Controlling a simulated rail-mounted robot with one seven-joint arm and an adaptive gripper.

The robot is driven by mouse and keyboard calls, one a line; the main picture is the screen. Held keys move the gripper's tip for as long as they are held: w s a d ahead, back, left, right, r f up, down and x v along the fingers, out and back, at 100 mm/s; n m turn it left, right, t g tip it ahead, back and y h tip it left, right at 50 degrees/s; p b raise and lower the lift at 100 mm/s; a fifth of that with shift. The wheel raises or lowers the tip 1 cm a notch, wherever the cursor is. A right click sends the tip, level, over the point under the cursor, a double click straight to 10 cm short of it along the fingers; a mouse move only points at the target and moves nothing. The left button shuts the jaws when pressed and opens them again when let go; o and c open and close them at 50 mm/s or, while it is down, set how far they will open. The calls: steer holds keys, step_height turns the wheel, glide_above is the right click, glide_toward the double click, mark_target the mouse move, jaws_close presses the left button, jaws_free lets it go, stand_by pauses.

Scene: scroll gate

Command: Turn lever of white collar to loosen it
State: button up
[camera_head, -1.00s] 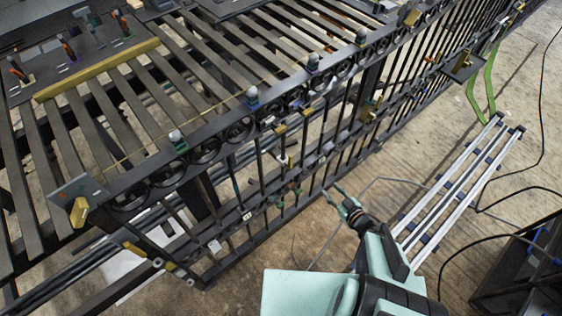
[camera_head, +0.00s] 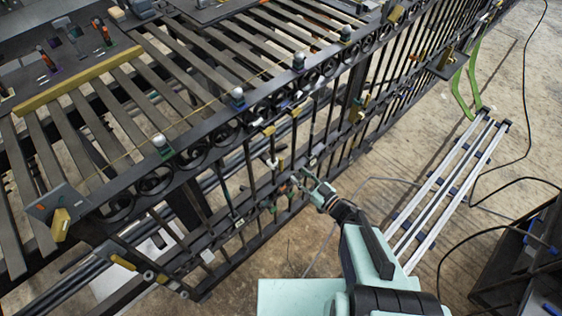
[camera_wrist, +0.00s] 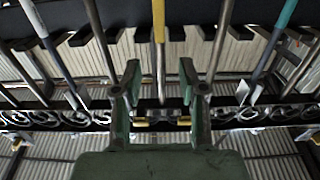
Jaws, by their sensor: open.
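My gripper (camera_head: 303,177) is at the near side of the black gate's upright bars in the head view. In the wrist view my gripper (camera_wrist: 160,72) is open and empty, with its two fingers spread. A bar with a yellow section (camera_wrist: 160,35) shows beyond the gap between them. A small white piece (camera_head: 271,162) sits on a bar left of my gripper in the head view; it may be the white collar. White pieces also show on bars at left (camera_wrist: 80,98) and right (camera_wrist: 251,92) in the wrist view. I cannot make out a lever on any.
Aluminium rails (camera_head: 450,190), a green curved part (camera_head: 464,98) and loose cables are at right. Open floor (camera_head: 410,130) lies between gate and rails.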

mark_target(282, 161)
steer(key=p+x, duration=0.3)
steer(key=x, duration=0.7)
steer(key=shift+w+a, duration=0.15)
steer(key=shift+w, duration=0.05)
jaws_close()
